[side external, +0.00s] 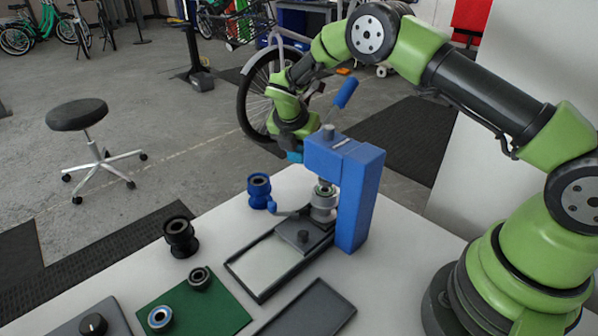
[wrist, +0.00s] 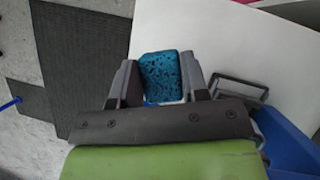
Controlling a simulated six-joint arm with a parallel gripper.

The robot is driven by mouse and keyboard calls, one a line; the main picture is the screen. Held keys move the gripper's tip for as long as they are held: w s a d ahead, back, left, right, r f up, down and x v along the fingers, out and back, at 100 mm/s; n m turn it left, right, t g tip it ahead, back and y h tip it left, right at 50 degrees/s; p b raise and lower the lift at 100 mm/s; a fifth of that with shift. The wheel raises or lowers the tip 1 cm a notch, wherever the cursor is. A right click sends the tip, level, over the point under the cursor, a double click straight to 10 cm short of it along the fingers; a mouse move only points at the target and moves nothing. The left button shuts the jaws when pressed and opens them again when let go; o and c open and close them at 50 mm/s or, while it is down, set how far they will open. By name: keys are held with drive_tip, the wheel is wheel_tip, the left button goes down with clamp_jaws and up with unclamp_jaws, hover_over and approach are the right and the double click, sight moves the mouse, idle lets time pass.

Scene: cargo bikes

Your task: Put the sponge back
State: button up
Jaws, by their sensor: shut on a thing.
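The sponge (wrist: 163,76) is a dark-speckled blue block. In the wrist view it sits between the two grey fingers of my gripper (wrist: 160,88), which is shut on it. In the side view a small light-blue part of the sponge (side external: 294,157) shows below my gripper (side external: 293,148), left of the tall blue press. The press partly hides the fingers and sponge, and its height above the white table is hard to tell. A dark rectangular open frame (wrist: 241,86) stands right of the gripper in the wrist view, apart from the sponge.
The blue press (side external: 361,195) with its raised blue-handled lever (side external: 345,92) stands close to my gripper. A blue spool (side external: 259,190) and black spool (side external: 180,238) stand on the table (side external: 415,259). A green mat (side external: 221,310) with rings lies in front.

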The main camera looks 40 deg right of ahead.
sight(302, 176)
drive_tip(key=shift+f, duration=3.1)
drive_tip(key=shift+f, duration=0.1)
drive_tip(key=o, duration=1.2)
drive_tip(key=v, duration=1.2)
